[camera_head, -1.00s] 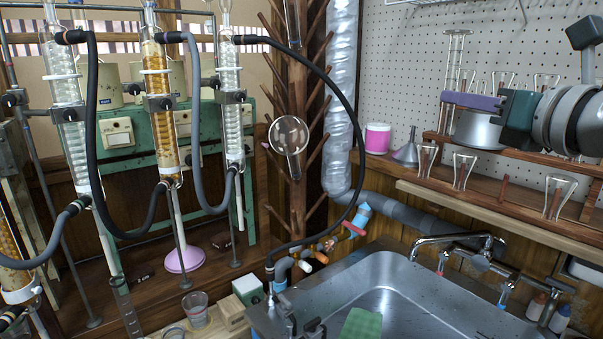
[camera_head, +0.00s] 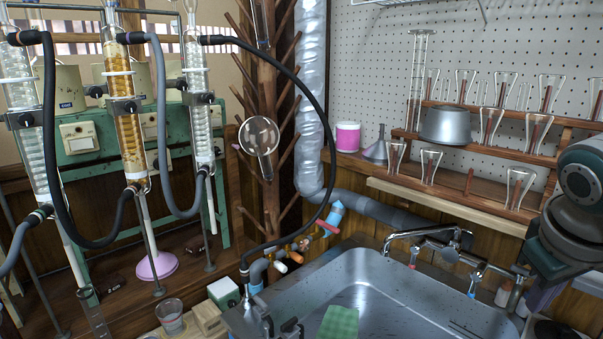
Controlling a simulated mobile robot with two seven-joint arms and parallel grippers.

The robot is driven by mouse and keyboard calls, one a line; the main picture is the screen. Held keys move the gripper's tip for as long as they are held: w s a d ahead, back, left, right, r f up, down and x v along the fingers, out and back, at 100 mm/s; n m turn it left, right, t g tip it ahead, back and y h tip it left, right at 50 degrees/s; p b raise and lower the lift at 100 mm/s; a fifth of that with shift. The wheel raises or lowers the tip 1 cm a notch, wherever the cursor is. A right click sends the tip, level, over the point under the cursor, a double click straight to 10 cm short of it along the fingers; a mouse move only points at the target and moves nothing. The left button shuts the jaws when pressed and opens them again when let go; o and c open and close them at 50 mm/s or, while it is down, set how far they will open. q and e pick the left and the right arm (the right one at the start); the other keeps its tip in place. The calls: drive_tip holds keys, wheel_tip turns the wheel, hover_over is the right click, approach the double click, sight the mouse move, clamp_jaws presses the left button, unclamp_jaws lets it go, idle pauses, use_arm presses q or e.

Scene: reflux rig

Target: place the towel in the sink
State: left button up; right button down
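My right arm comes in at the right edge, beside the sink's right end. The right gripper (camera_head: 545,297) points down there, apart from the towel; its fingers are too unclear to tell open from shut.
A tap (camera_head: 430,238) stands behind the basin, with bottles (camera_head: 505,293) at its right. A shelf with several flasks and a metal pot (camera_head: 447,126) is above. Glass columns (camera_head: 122,100) with hoses stand at left. A beaker (camera_head: 170,315) is left of the sink.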

drive_tip(key=s+a+f+n+y, duration=0.1)
drive_tip(key=s+a+y, duration=0.1)
drive_tip(key=s+a, duration=0.7)
drive_tip(key=s+a+f+n+y, duration=0.15)
drive_tip(key=s+a, duration=0.45)
drive_tip(key=s, duration=0.7)
wheel_tip(320, 180, up, 39)
drive_tip(key=p, duration=3.8)
drive_tip(key=shift+d+f+m, duration=0.15)
drive_tip(key=shift+d+m, duration=0.1)
drive_tip(key=shift+m, duration=0.1)
